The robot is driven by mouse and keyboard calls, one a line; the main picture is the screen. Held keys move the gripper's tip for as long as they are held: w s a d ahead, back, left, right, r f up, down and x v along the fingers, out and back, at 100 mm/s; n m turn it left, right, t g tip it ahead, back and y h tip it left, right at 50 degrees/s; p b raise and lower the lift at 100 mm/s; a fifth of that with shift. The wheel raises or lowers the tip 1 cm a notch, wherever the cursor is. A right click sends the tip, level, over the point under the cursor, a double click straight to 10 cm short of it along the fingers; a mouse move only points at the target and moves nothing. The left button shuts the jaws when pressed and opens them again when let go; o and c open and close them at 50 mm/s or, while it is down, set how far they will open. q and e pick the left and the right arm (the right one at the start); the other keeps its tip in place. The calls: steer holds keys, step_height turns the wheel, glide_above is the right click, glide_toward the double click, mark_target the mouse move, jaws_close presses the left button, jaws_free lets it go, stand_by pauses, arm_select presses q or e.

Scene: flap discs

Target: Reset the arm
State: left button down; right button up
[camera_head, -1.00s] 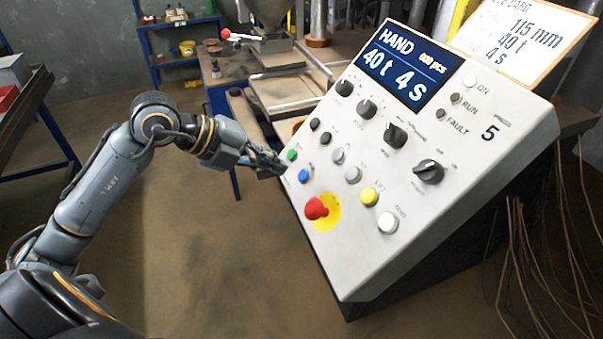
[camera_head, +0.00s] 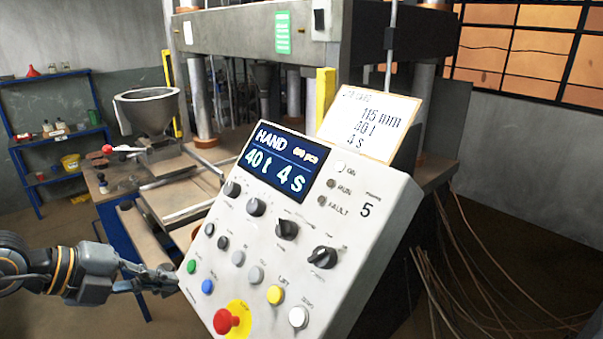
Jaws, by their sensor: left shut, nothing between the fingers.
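My left arm comes in at the lower left, and my left gripper (camera_head: 160,279) is shut and empty. Its fingertips are close to the left edge of the control panel (camera_head: 375,225), near the green button (camera_head: 191,267). I cannot tell whether they touch the panel. The panel's screen (camera_head: 286,161) reads HAND, 40 t, 4 s. My right gripper is not in view.
A red stop button (camera_head: 226,321) on yellow sits low on the panel. A card (camera_head: 369,122) stands behind the panel. A press (camera_head: 290,35) rises at the back. A metal hopper (camera_head: 150,108) and a blue shelf (camera_head: 50,133) are at left. Cables (camera_head: 450,270) hang at right.

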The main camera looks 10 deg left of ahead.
arm_select(q)
steer(key=d+r+n+t+h, duration=0.4)
steer(key=d+r+t+h, duration=0.4)
steer(key=r, duration=0.1)
steer(key=w+a+f+n+t+y, duration=0.2)
steer(key=a+n+t+y, duration=0.15)
steer(key=n+y, duration=0.4)
steer(key=w+a+f+n+t+y, duration=0.1)
steer(key=a+f+n+t+y, duration=0.2)
steer(key=a+n+y, duration=0.4)
step_height(320, 180, down, 11)
steer(key=s+a+n+g+y, duration=0.1)
steer(key=n+g+y, duration=0.4)
steer(key=n+g, duration=0.1)
steer(key=s+d+f+g+h, duration=0.2)
steer(key=s+d+f+g, duration=0.4)
steer(key=s+f, duration=0.5)
steer(key=s+d+f+g+h, duration=0.3)
steer(key=s+d+f+g, duration=0.4)
steer(key=f, duration=0.5)
steer(key=s+a+f, duration=0.1)
steer(key=s+f, duration=0.2)
steer(key=f, duration=2.3)
steer(key=s+a+f+g+b, duration=0.1)
steer(key=s+a+f+g, duration=0.1)
steer(key=s+f, duration=1.4)
steer(key=shift+s+a+f, duration=0.25)
steer(key=shift+s+a, duration=0.15)
steer(key=shift+a, duration=0.25)
